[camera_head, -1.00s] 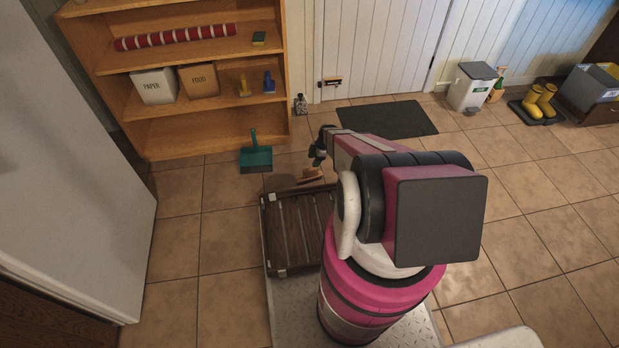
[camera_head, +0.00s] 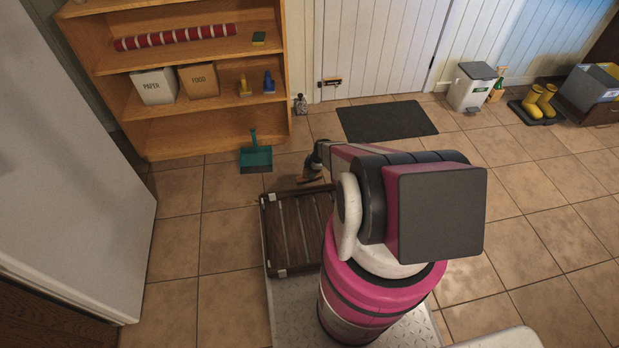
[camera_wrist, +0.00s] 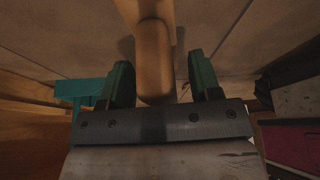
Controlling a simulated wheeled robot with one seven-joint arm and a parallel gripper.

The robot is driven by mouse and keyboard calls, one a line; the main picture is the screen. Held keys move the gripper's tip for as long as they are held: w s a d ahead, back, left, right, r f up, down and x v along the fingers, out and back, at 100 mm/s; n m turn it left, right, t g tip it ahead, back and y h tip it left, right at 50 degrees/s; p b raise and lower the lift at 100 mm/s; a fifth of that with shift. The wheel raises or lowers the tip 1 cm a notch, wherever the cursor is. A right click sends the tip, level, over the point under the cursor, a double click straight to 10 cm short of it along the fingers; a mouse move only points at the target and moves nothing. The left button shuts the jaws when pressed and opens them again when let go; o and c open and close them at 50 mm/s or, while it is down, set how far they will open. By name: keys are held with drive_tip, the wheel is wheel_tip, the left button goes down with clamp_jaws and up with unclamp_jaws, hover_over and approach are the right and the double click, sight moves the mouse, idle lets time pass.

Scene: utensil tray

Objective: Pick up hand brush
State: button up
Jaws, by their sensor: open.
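The hand brush (camera_head: 308,180) lies on the tiled floor just past the slatted wooden rack, mostly hidden behind my gripper in the head view. In the wrist view its light wooden handle (camera_wrist: 154,60) runs from the top edge down between my two fingers. My gripper (camera_wrist: 161,80) is open, one dark green finger on each side of the handle, with a visible gap to each. In the head view my gripper (camera_head: 315,168) is low, right over the brush. The bristles cannot be made out.
A teal dustpan (camera_head: 256,158) lies left of the brush and shows at the left in the wrist view (camera_wrist: 78,90). A wooden shelf (camera_head: 190,121) stands behind it. The slatted rack (camera_head: 270,235) is in front. A dark mat (camera_head: 387,120) lies to the right.

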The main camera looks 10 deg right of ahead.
drive_tip(key=c, duration=1.1)
drive_tip(key=shift+o, duration=0.2)
drive_tip(key=shift+r, duration=0.1)
drive_tip(key=shift+r, duration=0.75)
drive_tip(key=r, duration=0.1)
drive_tip(key=s+r, duration=0.1)
drive_tip(key=r, duration=0.1)
drive_tip(key=shift+s+a+r, duration=0.1)
drive_tip(key=shift+r, duration=0.05)
drive_tip(key=s+a+r, duration=0.2)
drive_tip(key=s+r, duration=0.4)
drive_tip(key=s, duration=0.4)
drive_tip(key=shift+a, duration=0.35)
